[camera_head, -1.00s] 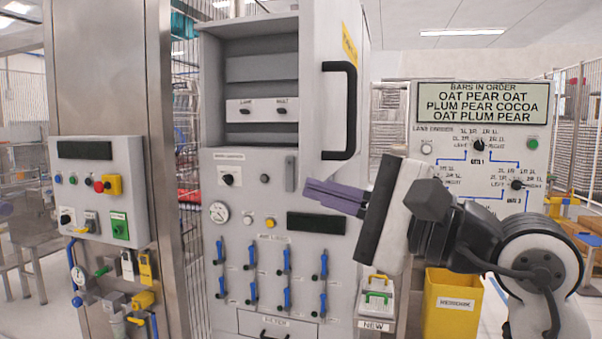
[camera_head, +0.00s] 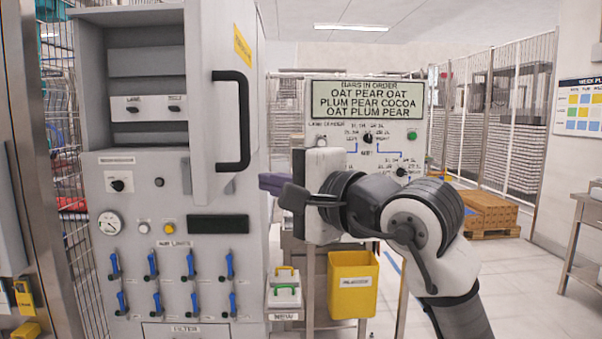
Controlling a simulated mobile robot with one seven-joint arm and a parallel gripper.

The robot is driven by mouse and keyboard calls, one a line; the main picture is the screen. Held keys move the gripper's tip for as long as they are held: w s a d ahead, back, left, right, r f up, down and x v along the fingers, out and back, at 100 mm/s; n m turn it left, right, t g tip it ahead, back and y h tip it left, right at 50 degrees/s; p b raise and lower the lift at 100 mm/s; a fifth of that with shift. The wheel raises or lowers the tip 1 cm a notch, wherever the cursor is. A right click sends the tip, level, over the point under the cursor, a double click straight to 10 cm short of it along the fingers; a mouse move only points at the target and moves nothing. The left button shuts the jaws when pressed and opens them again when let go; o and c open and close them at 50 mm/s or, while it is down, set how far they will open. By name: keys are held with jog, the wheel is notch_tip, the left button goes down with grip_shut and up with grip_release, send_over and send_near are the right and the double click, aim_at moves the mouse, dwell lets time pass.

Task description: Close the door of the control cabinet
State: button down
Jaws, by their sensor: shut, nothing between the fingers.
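The grey control cabinet (camera_head: 150,218) stands at the left, its upper compartment open with shelves and two switches inside. Its door (camera_head: 205,100) is swung open on the right side of the compartment. A black bar handle (camera_head: 244,120) and a yellow label are on the door. My gripper (camera_head: 264,182) is shut and empty, its purple fingers pointing left beside the lower right of the door, below the handle. I cannot tell whether the fingertips touch the cabinet side.
A lane order panel with a text display (camera_head: 368,100) stands behind my arm. A yellow bin (camera_head: 352,284) and a small case with green and yellow handles (camera_head: 284,287) are below. A steel table (camera_head: 585,225) is at the right.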

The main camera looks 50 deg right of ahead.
aim_at(224, 178)
jog(key=w, duration=0.1)
jog(key=w+a+p, duration=0.1)
jog(key=w, duration=0.1)
jog(key=shift+w+a+r+p, duration=0.15)
jog(key=shift+w+a+p, duration=0.1)
jog(key=shift+a+p, duration=0.15)
jog(key=shift+w+a, duration=0.35)
jog(key=shift+w, duration=0.05)
